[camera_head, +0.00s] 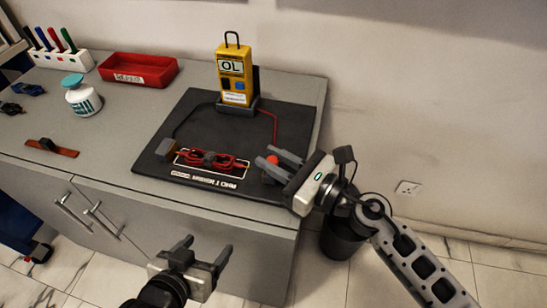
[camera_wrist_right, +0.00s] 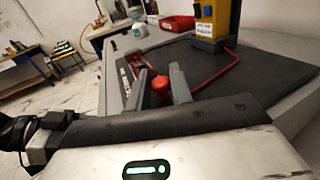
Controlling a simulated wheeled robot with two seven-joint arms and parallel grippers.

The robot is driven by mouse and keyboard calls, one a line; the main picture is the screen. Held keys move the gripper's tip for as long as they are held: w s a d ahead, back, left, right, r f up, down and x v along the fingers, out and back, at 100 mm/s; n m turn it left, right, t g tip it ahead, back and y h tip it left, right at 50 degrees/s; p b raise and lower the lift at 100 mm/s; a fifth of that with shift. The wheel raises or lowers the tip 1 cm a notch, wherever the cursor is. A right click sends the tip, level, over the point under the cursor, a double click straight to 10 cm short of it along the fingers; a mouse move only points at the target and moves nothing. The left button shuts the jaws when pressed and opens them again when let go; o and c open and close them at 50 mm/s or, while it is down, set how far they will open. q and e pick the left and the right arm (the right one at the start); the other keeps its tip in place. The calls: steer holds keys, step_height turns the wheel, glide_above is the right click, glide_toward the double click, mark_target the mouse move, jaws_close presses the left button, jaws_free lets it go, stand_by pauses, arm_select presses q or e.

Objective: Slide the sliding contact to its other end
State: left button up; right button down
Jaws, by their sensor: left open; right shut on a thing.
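The sliding contact's red round knob (camera_head: 273,160) is near the right edge of the black mat (camera_head: 262,190). My right gripper (camera_head: 269,156) is shut on it. In the right wrist view the red knob (camera_wrist_right: 160,86) sits between the two grey fingers (camera_wrist_right: 160,80), which hide part of what is under it. A red wire runs from the yellow meter (camera_head: 232,78), which reads OL, towards the knob. My left gripper (camera_head: 203,252) is open and empty, in front of the cabinet and below the counter edge.
A red tray (camera_head: 138,70), a white bottle (camera_head: 82,97) and a reddish strip (camera_head: 52,148) are further left on the counter.

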steer(key=c, duration=1.3)
jaws_free()
steer(key=shift+w+d+f, duration=0.1)
steer(key=shift+d, duration=0.4)
steer(key=shift+c, duration=0.2)
arm_select(q)
steer(key=shift+s+d+r, duration=0.1)
steer(key=shift+d, duration=0.1)
arm_select(e)
steer(key=shift+a, duration=0.15)
arm_select(q)
steer(key=shift+f, duration=0.35)
arm_select(e)
steer(key=shift+s+d, duration=0.35)
steer(key=shift+d, duration=0.1)
arm_select(q)
steer(key=f+b, duration=0.1)
steer(key=b, duration=0.1)
steer(key=f+b, duration=0.1)
steer(key=b, duration=0.2)
steer(key=shift+d+t, duration=0.25)
steer(key=shift+t, duration=0.05)
steer(key=shift+b, duration=0.3)
steer(key=shift+r+h, duration=0.25)
steer(key=shift+h, duration=0.05)
arm_select(e)
steer(key=v, duration=1.5)
